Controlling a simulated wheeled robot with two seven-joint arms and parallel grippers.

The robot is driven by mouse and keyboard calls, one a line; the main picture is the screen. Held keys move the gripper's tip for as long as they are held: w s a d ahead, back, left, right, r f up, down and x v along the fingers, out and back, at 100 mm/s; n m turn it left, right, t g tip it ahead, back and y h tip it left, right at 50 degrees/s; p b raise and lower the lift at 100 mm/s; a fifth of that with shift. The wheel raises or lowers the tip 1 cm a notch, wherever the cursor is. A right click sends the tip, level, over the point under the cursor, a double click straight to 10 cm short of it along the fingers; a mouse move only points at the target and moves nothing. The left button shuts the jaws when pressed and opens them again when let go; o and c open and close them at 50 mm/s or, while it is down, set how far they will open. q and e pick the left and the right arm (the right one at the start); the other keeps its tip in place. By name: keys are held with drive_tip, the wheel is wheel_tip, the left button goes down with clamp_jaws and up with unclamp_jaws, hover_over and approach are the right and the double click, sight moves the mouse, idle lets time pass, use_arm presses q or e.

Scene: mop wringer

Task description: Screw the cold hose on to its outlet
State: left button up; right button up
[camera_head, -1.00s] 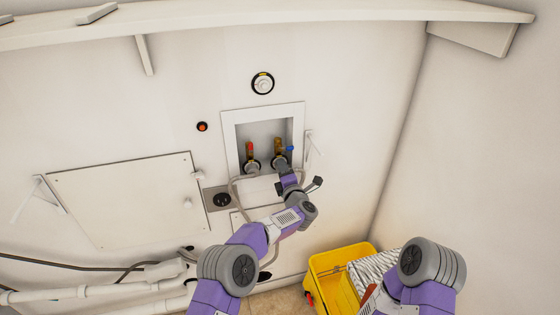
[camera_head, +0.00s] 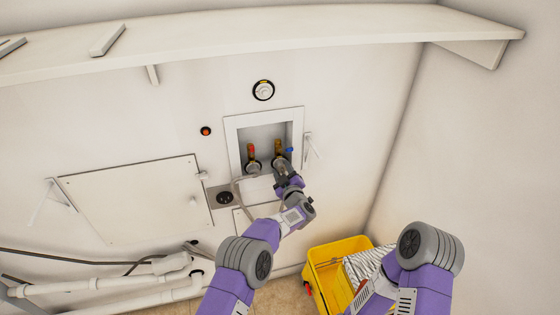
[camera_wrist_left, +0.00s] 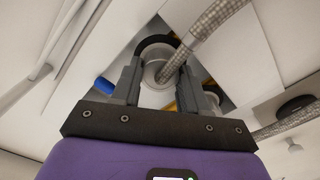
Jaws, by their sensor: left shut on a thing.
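The cold outlet is the right brass valve (camera_head: 279,146) in the recessed wall box, with a blue handle (camera_head: 290,150); the handle also shows in the left wrist view (camera_wrist_left: 104,86). My left gripper (camera_head: 281,165) is just under this valve. In the left wrist view its fingers (camera_wrist_left: 158,82) are shut on the round metal end of the cold hose (camera_wrist_left: 153,70), beside a black ring. The braided cold hose (camera_wrist_left: 212,22) runs up and right from there. Whether the threads are engaged is hidden. My right gripper is out of view; only its arm shows at lower right.
The left valve with a red handle (camera_head: 251,149) stands close beside, with its hose end (camera_head: 253,167) below. The box frame (camera_head: 231,140) surrounds both valves. A yellow mop bucket (camera_head: 322,270) stands on the floor. A hinged panel (camera_head: 130,198) and white pipes (camera_head: 95,290) are at left.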

use_arm(q)
drive_tip(key=shift+r+m, duration=0.2)
drive_tip(key=shift+m, duration=0.7)
drive_tip(key=o, duration=1.1)
drive_tip(key=shift+f, duration=0.2)
drive_tip(key=shift+s, duration=0.1)
drive_tip(key=p+v, duration=0.2)
drive_tip(key=v, duration=0.5)
drive_tip(key=s+a+f+m+g+h, duration=0.25)
drive_tip(key=s+a+f+g, duration=0.2)
drive_tip(key=s+f, duration=0.4)
drive_tip(key=s+a+f+m+g+h, duration=0.25)
drive_tip(key=s+a+f, duration=0.3)
drive_tip(key=f, duration=0.55)
drive_tip(key=s+a+f+g+h, duration=0.1)
drive_tip(key=s+g, duration=0.2)
drive_tip(key=s, duration=0.6)
drive_tip(key=s+a+f+g+h, duration=0.1)
drive_tip(key=s+f+g, duration=0.1)
drive_tip(key=s, duration=0.8)
drive_tip(key=s+a+f+g+h, duration=0.1)
drive_tip(key=s+g, duration=0.4)
drive_tip(key=s, duration=0.4)
drive_tip(key=shift+s+f+m+h, duration=0.15)
drive_tip(key=shift+s+m+h, duration=0.15)
drive_tip(key=shift+s+h, duration=0.1)
